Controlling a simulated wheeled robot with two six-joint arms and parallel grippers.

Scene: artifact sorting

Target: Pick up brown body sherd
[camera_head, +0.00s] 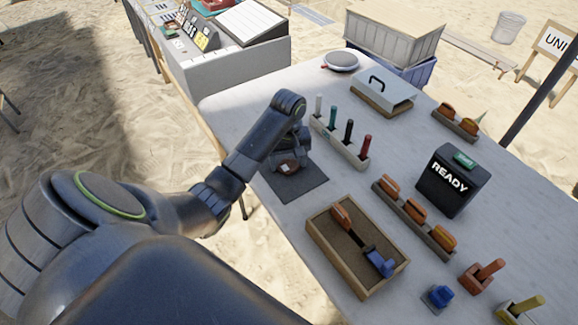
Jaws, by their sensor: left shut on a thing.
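My left gripper (287,160) comes in from the left and points down over the dark grey mat (309,186) on the table. It is shut on a small brown piece, the brown body sherd (288,168). Part of the sherd is hidden by the gripper. The sherd is at or just above the mat; I cannot tell whether it touches. My right gripper is out of view.
A rack of coloured markers (341,142) stands close right of the gripper. A wooden tray (322,240) with a tool lies in front.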

